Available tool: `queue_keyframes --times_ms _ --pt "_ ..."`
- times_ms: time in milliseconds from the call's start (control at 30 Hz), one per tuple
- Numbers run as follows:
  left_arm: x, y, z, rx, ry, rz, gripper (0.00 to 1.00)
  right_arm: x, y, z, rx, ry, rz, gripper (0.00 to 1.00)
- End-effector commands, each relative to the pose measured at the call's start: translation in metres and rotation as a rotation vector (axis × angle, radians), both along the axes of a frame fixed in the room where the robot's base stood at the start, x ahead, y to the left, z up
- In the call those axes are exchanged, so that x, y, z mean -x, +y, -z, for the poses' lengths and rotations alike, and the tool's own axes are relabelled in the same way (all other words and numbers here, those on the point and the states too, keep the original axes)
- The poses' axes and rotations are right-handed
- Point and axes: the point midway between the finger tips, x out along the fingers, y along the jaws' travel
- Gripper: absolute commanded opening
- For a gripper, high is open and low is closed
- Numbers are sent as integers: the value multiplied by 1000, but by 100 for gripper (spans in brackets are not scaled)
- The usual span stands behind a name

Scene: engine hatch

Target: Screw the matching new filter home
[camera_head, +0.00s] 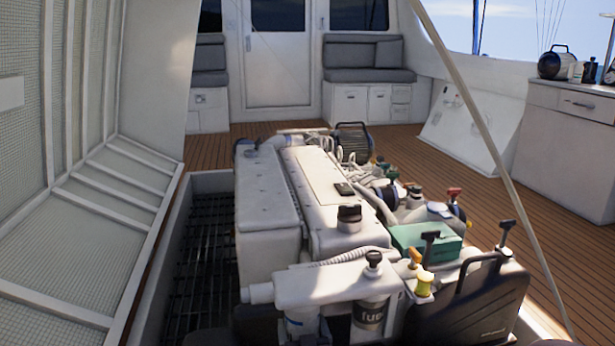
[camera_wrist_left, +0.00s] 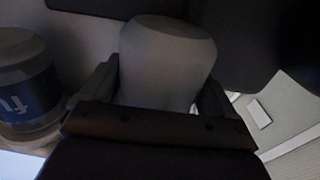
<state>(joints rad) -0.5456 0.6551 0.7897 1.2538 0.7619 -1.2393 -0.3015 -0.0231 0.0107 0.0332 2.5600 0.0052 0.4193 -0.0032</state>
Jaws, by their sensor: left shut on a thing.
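A pale filter canister (camera_wrist_left: 168,60) is between the two fingers of my left gripper (camera_wrist_left: 155,92) in the left wrist view, and the gripper is shut on it. In the head view a pale canister with a blue mark (camera_head: 301,324) hangs upright below the left part of the white filter housing (camera_head: 315,285); it appears to be the same one. Whether its top is seated cannot be told. My right gripper is out of view.
The white engine (camera_head: 325,190) fills the middle of the opening, with a dark slatted grating (camera_head: 200,250) to its left. The raised hatch lid (camera_head: 90,150) is at far left. A green box (camera_head: 425,240) and a black case (camera_head: 470,300) crowd the right. A pole (camera_head: 490,160) crosses there.

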Motion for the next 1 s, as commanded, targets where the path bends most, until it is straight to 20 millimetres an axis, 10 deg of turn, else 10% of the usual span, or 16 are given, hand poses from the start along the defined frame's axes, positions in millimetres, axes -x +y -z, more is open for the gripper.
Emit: queue_keyframes --times_ms 867,900,1000 --pt "-1 -2 -2 3 -3 -393 48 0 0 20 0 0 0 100" --pt "-1 -2 -2 4 -3 -393 99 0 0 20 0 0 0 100" --pt "-1 -2 -1 3 -3 -392 100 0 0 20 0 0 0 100"
